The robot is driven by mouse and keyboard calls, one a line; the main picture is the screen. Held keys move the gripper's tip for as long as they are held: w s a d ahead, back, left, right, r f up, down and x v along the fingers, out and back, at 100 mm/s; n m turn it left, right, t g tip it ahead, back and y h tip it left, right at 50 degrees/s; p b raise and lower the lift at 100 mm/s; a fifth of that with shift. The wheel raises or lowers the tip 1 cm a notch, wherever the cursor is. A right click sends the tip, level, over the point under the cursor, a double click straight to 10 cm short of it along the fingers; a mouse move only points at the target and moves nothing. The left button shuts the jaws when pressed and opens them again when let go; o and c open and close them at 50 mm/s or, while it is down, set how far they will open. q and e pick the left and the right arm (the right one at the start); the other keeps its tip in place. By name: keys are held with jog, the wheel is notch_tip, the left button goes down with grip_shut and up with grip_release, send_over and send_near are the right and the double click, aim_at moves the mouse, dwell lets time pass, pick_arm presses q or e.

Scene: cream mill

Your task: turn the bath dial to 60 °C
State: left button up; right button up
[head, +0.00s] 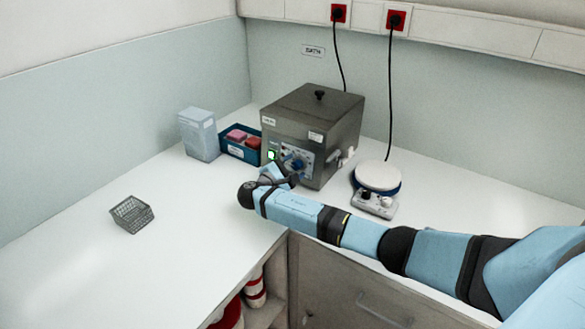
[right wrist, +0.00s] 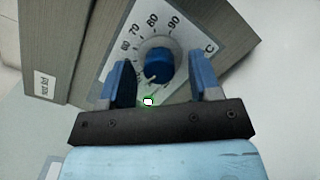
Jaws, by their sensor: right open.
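The bath (head: 312,116) is a grey metal box with a black-knobbed lid at the back of the bench. Its blue dial (right wrist: 158,66) sits on a white scale plate on the front and also shows in the head view (head: 295,162). Scale marks 60, 70, 80 and 90 are readable in the right wrist view. A pale pointer on the dial appears to face the lower left, below the 60 mark; its exact reading is unclear. My right gripper (right wrist: 160,74) is open, its blue fingers on either side of the dial; contact cannot be told. My left gripper is out of view.
A hotplate-like device (head: 378,179) stands right of the bath. A blue tray (head: 239,151) with pink and red items and a clear container (head: 199,135) stand left. A wire basket (head: 132,214) sits on the clear left bench. A green light (right wrist: 148,101) glows below the dial.

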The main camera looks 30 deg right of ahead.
jog(key=shift+c, duration=0.2)
jog(key=c, duration=0.9)
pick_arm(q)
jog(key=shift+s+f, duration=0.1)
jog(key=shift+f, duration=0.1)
